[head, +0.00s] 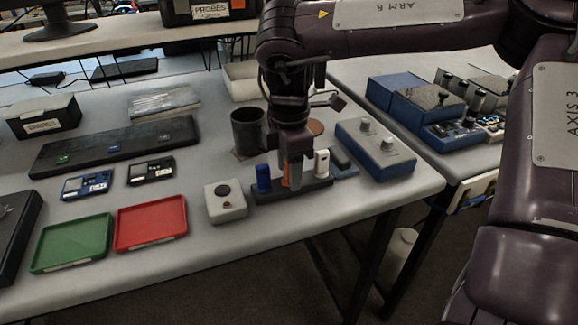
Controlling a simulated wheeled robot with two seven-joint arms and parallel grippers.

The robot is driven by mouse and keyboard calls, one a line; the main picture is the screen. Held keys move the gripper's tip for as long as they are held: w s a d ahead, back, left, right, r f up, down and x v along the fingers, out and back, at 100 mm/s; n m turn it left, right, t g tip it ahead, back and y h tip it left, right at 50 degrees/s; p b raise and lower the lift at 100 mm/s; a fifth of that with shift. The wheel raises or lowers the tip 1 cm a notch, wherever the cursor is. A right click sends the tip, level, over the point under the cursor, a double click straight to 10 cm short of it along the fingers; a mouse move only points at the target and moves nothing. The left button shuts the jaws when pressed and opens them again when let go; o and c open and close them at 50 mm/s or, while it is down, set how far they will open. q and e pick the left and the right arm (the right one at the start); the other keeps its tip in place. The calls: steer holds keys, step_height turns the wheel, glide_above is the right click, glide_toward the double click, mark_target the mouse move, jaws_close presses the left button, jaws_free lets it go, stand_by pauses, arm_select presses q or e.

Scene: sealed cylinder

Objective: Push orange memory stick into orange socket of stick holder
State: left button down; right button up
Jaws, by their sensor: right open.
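The stick holder (318,184) is a low dark strip near the front edge of the table. A blue stick (263,178) stands upright at its left end and a white stick (322,162) stands towards its right. The orange memory stick (286,180) shows between them, just under my right gripper (291,180). The gripper points straight down over the holder with its jaws open, at the orange stick. The fingers hide much of the stick, and I cannot tell how deep it sits. The orange socket is hidden. My left gripper is not in view.
Red (150,223) and green (72,243) trays lie at left.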

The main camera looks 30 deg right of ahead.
steer(key=shift+r, duration=0.45)
step_height(320, 180, up, 7)
steer(key=shift+f, duration=0.1)
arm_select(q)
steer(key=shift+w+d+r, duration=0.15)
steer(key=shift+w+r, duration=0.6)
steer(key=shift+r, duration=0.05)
